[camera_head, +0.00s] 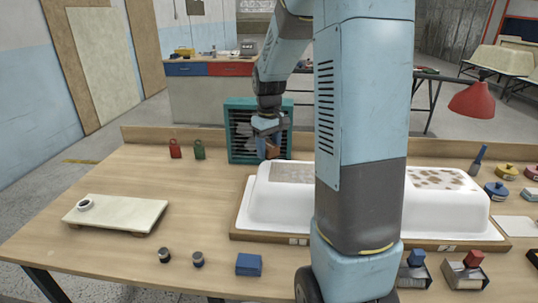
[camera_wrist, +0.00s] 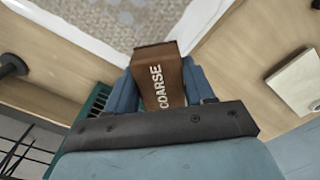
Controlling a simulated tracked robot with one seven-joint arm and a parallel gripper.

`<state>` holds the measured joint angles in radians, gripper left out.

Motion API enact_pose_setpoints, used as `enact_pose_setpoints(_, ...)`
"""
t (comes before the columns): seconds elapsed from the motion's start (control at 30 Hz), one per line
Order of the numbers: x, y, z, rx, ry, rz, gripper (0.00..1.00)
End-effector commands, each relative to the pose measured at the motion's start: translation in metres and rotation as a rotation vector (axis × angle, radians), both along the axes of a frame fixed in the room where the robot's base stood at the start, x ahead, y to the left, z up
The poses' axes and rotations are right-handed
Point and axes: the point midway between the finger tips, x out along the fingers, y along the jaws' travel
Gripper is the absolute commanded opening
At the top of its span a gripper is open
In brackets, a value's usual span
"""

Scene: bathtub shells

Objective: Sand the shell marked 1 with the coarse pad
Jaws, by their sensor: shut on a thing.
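My gripper (camera_head: 268,147) is shut on a brown block lettered COARSE, the coarse pad (camera_wrist: 160,82). In the head view the pad (camera_head: 272,151) is just above the far left end of a white upturned shell (camera_head: 275,209). That shell has a rough greyish patch on top, which also shows speckled in the wrist view (camera_wrist: 105,14). I cannot tell whether the pad touches it. A second shell (camera_head: 450,205) with brown blotches is on the right. Small labels are on the front boards, too small to read. My arm hides the area between the shells.
A teal fan box (camera_head: 240,132) stands close behind my gripper. Red (camera_head: 175,150) and green (camera_head: 199,151) tagged items stand at the back left. A pale slab (camera_head: 115,212), two small jars and a blue block (camera_head: 248,265) are left. Sanding blocks (camera_head: 465,272) lie front right.

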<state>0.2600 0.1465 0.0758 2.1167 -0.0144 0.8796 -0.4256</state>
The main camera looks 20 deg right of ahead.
Motion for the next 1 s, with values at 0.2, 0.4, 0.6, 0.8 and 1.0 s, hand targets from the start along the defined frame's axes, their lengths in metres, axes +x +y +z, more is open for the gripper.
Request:
enact_pose_setpoints(0.2, 0.000, 0.000, 0.020, 0.000, -0.001, 0.001, 0.24)
enact_pose_setpoints(0.4, 0.000, 0.002, 0.033, 0.000, -0.001, 0.004, 0.24)
enact_pose_setpoints(0.6, 0.000, 0.003, 0.033, 0.000, 0.000, 0.007, 0.24)
enact_pose_setpoints(0.8, 0.001, 0.004, 0.033, 0.000, 0.000, 0.008, 0.24)
enact_pose_setpoints(1.0, 0.001, 0.005, 0.033, 0.000, 0.000, 0.009, 0.24)
